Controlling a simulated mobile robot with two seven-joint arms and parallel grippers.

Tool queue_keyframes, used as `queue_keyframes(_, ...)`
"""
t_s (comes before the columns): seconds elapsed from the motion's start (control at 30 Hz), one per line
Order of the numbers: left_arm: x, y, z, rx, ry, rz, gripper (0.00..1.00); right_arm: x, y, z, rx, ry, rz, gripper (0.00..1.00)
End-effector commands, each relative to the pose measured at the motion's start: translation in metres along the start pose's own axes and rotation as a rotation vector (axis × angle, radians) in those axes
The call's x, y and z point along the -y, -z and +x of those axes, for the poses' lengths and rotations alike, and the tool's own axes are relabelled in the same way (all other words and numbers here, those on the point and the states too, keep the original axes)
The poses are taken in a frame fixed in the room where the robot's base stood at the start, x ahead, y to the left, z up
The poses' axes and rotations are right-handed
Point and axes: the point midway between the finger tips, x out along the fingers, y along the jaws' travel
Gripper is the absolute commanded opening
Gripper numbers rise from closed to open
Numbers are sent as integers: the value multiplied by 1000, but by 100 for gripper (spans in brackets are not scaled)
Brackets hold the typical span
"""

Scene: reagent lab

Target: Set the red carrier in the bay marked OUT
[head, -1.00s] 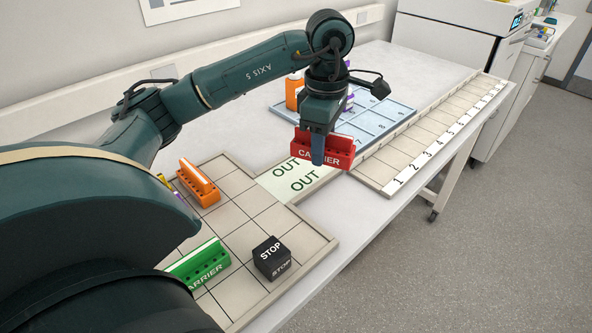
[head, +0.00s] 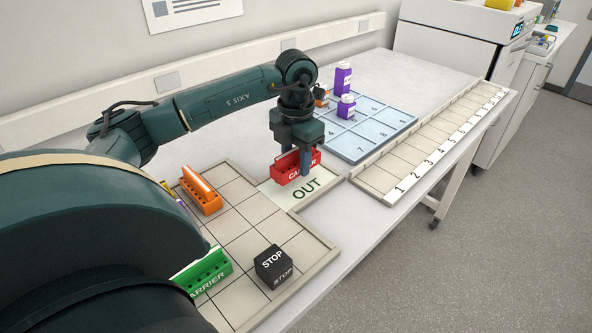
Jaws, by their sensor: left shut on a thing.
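The red carrier (head: 283,172) is in the head view, upright, with its label partly covered by a finger. My left gripper (head: 293,168) points down and is shut on the red carrier. The carrier is over the back part of the pale green bay marked OUT (head: 316,199); one OUT label shows in front of it. I cannot tell whether its base touches the bay or is just above it. My right gripper is not in view.
A gridded tray (head: 312,234) holds an orange carrier (head: 203,201), a green carrier (head: 213,276) and a black STOP block (head: 272,266). A blue numbered tray (head: 362,149) with purple-marked bottles (head: 346,107) stands behind. A numbered rack (head: 376,182) at right looks empty.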

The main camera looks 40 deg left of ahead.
Motion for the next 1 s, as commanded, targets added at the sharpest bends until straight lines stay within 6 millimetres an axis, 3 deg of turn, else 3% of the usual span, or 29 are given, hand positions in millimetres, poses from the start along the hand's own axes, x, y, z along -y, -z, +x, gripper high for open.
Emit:
queue_keyframes(0.27,0,1,34,-3,0,2,13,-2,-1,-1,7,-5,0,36)
queue_keyframes(0.63,0,0,40,0,0,2,13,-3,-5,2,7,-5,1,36)
queue_keyframes(0.67,0,0,39,0,0,2,40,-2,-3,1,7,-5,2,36)
queue_keyframes(0.9,0,0,38,-1,0,2,60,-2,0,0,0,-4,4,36)
queue_keyframes(1.0,0,0,38,-1,0,2,60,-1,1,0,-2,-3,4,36)
